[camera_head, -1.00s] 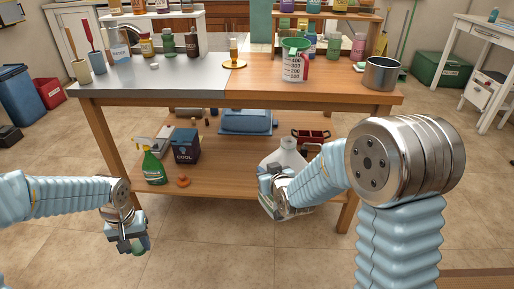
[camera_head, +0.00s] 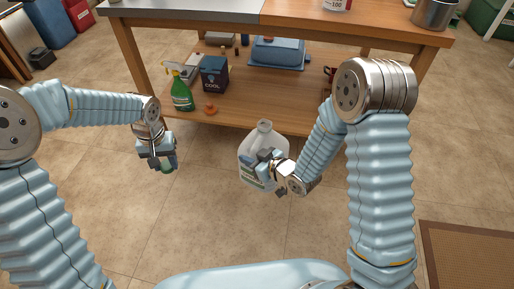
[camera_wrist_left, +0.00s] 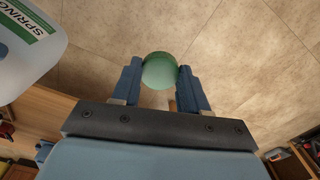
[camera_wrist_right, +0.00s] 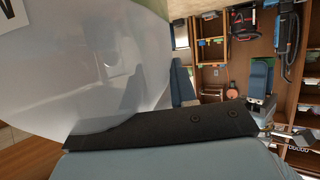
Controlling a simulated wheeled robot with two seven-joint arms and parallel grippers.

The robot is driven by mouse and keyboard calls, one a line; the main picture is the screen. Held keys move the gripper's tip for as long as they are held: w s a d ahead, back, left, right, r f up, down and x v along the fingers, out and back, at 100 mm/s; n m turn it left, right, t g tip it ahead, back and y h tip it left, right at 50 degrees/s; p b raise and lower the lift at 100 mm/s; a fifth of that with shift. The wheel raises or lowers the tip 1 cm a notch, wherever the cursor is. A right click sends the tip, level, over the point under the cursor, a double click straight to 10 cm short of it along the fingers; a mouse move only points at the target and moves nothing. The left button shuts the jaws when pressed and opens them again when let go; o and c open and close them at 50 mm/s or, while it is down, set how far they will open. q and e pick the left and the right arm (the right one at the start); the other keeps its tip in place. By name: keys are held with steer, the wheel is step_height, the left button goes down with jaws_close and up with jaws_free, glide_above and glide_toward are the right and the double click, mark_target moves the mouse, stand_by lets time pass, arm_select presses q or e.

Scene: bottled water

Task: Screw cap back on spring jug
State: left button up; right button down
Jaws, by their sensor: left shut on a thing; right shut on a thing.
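The spring jug (camera_head: 249,150) is translucent white with a green and white label and an uncapped neck at its top. My right gripper (camera_head: 266,165) is shut on it and holds it upright in front of the table. The jug fills the left of the right wrist view (camera_wrist_right: 90,70), and its "SPRING" label shows in the left wrist view (camera_wrist_left: 25,35). My left gripper (camera_head: 166,165) is shut on the green cap (camera_wrist_left: 160,71), held between the fingertips. The cap is left of the jug and apart from it, lower than the jug's neck.
The wooden table (camera_head: 210,14) stands ahead, with a lower shelf (camera_head: 225,108). On the shelf are a green spray bottle (camera_head: 182,96), a dark COOL box (camera_head: 214,75), an orange object (camera_head: 211,109) and a blue container (camera_head: 277,55). The tiled floor between my arms is clear.

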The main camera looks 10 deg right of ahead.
stand_by(0.3)
arm_select(q)
steer(key=w+d+r+m, duration=0.1)
steer(key=w+d+r, duration=0.3)
steer(key=d, duration=0.3)
steer(key=w+d+r+m, duration=0.1)
steer(key=w+d+r, duration=0.3)
steer(key=d, duration=0.4)
steer(key=s+d+r+m, duration=0.1)
steer(key=d+r, duration=0.2)
steer(key=d, duration=0.4)
steer(key=s+d+r+m, duration=0.1)
steer(key=d+r, duration=0.3)
steer(key=d, duration=0.3)
steer(key=shift+d+m, duration=0.3)
steer(key=shift+d, duration=0.05)
steer(key=shift+w, duration=0.1)
steer(key=shift+f, duration=1.95)
steer(key=shift+a, duration=0.1)
